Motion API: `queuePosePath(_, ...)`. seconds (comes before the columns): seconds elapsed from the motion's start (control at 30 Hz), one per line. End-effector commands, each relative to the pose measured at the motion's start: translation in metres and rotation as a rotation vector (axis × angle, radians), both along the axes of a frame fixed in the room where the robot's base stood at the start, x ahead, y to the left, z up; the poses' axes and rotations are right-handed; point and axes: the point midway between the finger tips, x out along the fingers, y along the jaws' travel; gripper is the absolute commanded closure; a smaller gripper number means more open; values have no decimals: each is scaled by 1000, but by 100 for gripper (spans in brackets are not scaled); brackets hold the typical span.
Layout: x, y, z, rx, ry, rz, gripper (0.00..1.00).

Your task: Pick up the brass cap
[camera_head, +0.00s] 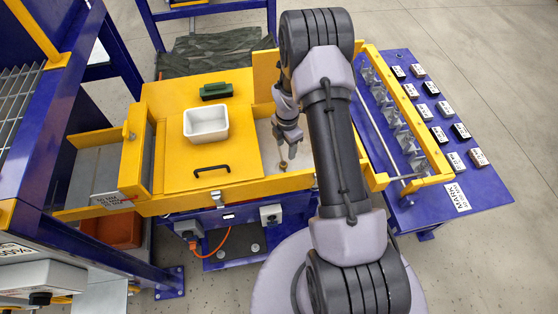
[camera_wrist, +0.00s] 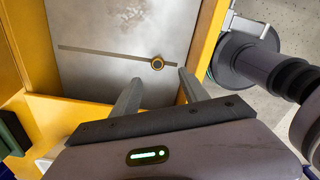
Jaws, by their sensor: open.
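The brass cap (camera_wrist: 157,63) is a small round brass-coloured piece with a dark centre. It lies on the grey metal surface, on a thin dark line, in the wrist view. In the head view the brass cap (camera_head: 284,165) shows as a small spot just below my gripper (camera_head: 286,147). In the wrist view my gripper (camera_wrist: 159,76) is open, with nothing between the fingers. The cap appears just beyond the fingertips, between their lines; I cannot tell the exact gap.
Yellow frame walls (camera_wrist: 198,50) border the metal surface. A blue table (camera_head: 470,180) with labelled blocks stands at the right.

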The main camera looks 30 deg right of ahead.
Motion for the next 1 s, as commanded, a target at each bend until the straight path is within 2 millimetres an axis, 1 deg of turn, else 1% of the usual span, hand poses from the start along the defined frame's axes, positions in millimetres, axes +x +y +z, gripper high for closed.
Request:
queuePosePath(0.03,-1,1,-20,1,2,0,48)
queuePosePath(0.1,0,1,-37,0,1,0,48)
queuePosePath(0.2,0,1,-52,1,1,-1,48)
queuePosePath(0.37,1,2,-65,0,0,0,48)
queuePosePath(0.47,4,5,-83,0,0,0,48)
queuePosePath(0.5,5,6,-93,1,1,-1,48)
queuePosePath(0.6,4,6,-109,0,2,-3,48)
queuePosePath(0.8,5,6,-108,0,0,-3,48)
queuePosePath(0.87,5,6,-107,-1,0,-3,59)
queuePosePath(1.0,5,5,-107,-1,0,-3,87)
